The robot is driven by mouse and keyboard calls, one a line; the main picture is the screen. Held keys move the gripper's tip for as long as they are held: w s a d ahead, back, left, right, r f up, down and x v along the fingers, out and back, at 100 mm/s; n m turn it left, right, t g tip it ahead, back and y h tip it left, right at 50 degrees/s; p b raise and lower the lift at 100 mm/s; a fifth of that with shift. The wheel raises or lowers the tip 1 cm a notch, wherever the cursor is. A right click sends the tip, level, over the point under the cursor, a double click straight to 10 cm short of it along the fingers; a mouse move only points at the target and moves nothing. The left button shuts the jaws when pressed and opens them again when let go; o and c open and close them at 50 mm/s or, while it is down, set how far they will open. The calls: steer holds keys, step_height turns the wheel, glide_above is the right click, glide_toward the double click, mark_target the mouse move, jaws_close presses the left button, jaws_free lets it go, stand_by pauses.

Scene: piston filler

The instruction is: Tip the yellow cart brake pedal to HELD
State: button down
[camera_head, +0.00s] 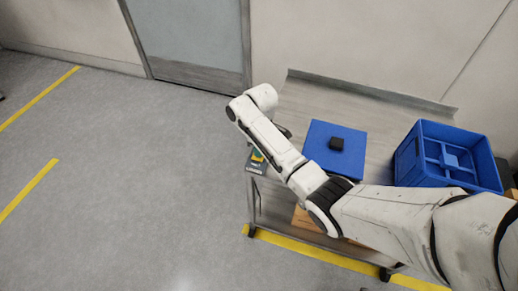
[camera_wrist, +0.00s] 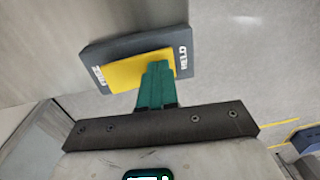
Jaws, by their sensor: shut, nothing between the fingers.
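The yellow brake pedal (camera_wrist: 124,75) sits on a dark block (camera_wrist: 110,50) in the wrist view. The block reads HELD at its right end and what looks like FREE at its left end. My gripper (camera_wrist: 158,66) has its green fingers shut together with nothing between them. The fingertips overlap the pedal's right part, nearer the HELD end, and hide some of it. I cannot tell whether they touch it. In the head view the pedal (camera_head: 257,156) is a small yellow patch at the cart's left end, partly covered by my arm. The pedal's tilt is unclear.
The cart (camera_head: 377,129) stands against the wall, carrying a blue mat (camera_head: 318,131) with a black block (camera_head: 336,143) and a blue crate (camera_head: 428,135) on the right. My arm reaches across the cart's front. Open floor lies to the left.

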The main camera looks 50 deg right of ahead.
steer(key=shift+w+d+r, duration=0.25)
steer(key=shift+d+r, duration=0.1)
steer(key=shift+d, duration=0.3)
steer(key=shift+a+r+p, duration=0.1)
steer(key=shift+r+p, duration=0.3)
steer(key=shift+p, duration=0.1)
step_height(320, 180, up, 13)
steer(key=a+p, duration=0.1)
steer(key=p, duration=0.3)
steer(key=shift+s+a, duration=0.25)
steer(key=shift+s, duration=0.05)
